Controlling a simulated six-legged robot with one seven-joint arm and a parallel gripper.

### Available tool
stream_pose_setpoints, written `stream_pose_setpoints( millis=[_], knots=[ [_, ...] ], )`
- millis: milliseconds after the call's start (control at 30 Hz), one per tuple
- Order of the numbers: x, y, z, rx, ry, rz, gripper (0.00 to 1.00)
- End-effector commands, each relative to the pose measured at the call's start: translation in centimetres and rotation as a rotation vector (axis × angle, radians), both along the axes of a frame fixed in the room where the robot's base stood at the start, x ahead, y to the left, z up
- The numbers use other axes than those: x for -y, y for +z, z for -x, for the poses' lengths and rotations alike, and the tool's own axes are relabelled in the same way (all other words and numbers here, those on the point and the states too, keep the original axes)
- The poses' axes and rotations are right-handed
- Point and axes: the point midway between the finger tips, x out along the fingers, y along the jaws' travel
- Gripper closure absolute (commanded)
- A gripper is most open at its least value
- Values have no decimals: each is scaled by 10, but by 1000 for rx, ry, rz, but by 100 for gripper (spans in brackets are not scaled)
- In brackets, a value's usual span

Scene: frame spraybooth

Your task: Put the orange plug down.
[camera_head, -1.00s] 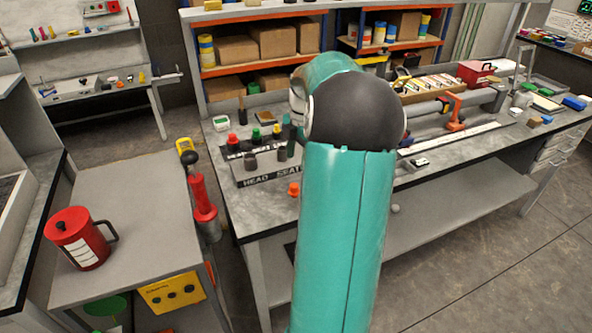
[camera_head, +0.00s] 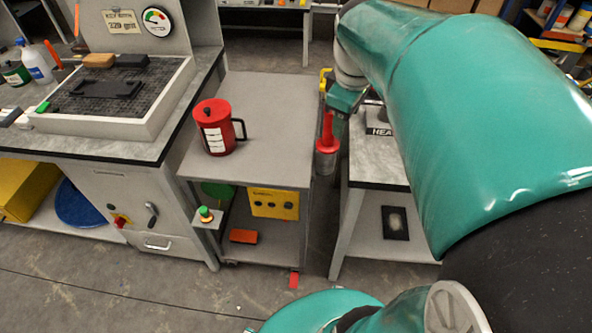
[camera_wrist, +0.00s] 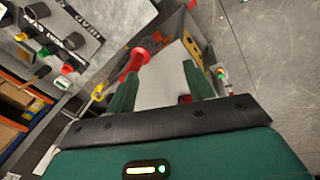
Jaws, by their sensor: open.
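I cannot make out the orange plug in either view now; my arm covers much of the bench in the head view. My gripper (camera_wrist: 161,66) is open in the wrist view, with nothing held between its two green fingers. Beyond the fingers lie the grey top of the cart and a red-handled tool (camera_wrist: 136,60). In the head view this red tool (camera_head: 327,135) hangs between the cart and the bench, close to the end of my arm.
The grey cart (camera_head: 270,100) carries a red mug (camera_head: 215,128); the rest of its top is clear. The bench (camera_head: 375,165) with the HEAD plate (camera_head: 379,131) is right of it. A worktop with a gauge stands left.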

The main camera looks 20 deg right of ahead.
Motion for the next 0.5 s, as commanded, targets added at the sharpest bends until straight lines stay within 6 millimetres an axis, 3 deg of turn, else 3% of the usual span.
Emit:
stream_pose_setpoints(
  millis=[33, 200, 333, 500],
  knots=[
    [-25, 4, 9, 42, -43, -5, 47],
    [-89, 4, 45, 183, -242, -86, 47],
    [-124, -4, 73, 270, -379, -190, 47],
    [-147, -13, 94, 320, -489, -293, 47]
  ],
)
